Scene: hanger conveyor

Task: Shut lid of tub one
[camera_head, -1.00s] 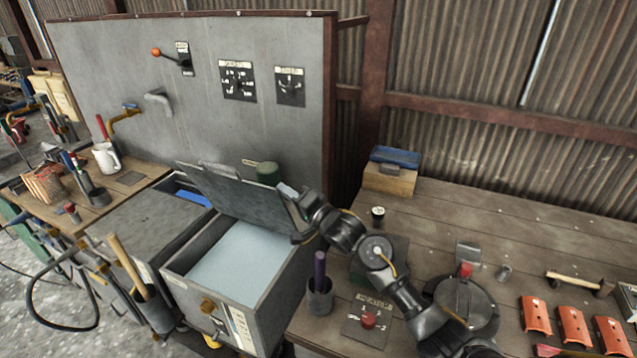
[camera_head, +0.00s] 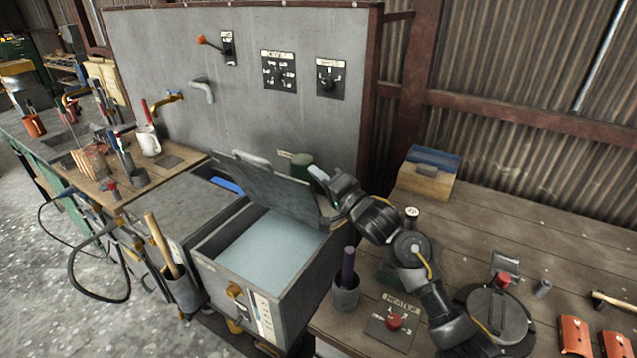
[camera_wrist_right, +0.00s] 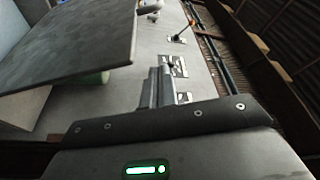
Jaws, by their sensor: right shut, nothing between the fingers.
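A grey metal tub (camera_head: 297,308) with pale liquid (camera_head: 268,250) inside stands at the centre in the head view. Its dark lid (camera_head: 262,188) is raised, leaning back at a slant from the rear edge. I cannot read whether this is tub one. The lid also shows as a large dark plate in the wrist view (camera_wrist_right: 75,45). My right gripper (camera_head: 317,173) is shut and empty, beside the lid's right upper corner in the head view. In the wrist view its fingers (camera_wrist_right: 160,85) are right of the lid plate, with no clear contact visible. My left gripper is out of view.
A grey panel (camera_head: 240,110) with switches stands behind the tub, with a green cylinder (camera_head: 301,166) before it. A second tub with a dark cover (camera_head: 175,210) adjoins on the left. The wooden bench (camera_head: 520,225) on the right holds a cup (camera_head: 346,293) and a red button (camera_head: 394,322).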

